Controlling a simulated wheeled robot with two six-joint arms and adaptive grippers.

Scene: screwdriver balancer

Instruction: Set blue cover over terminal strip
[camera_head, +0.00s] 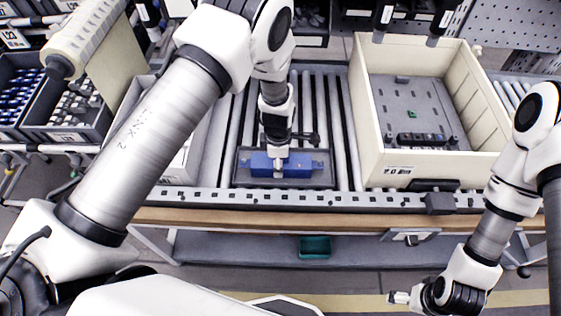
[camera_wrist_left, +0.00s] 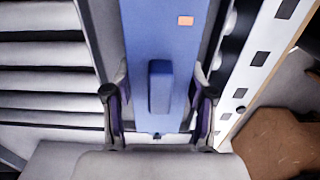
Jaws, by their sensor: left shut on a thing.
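The blue cover (camera_head: 263,166) is a long box shape at the dark tray (camera_head: 244,183) on the roller conveyor. My left gripper (camera_head: 279,165) comes down from above onto its middle. I cannot tell whether the cover rests or hovers. My right gripper (camera_head: 398,297) is low at the bottom right, away from the cover.
A cream bin (camera_head: 370,120) with a grey panel and dark parts inside stands on the conveyor to the right. A pale open box (camera_head: 188,160) is to the left, partly behind my left arm. The conveyor's front rail (camera_head: 330,200) runs just in front of the tray.

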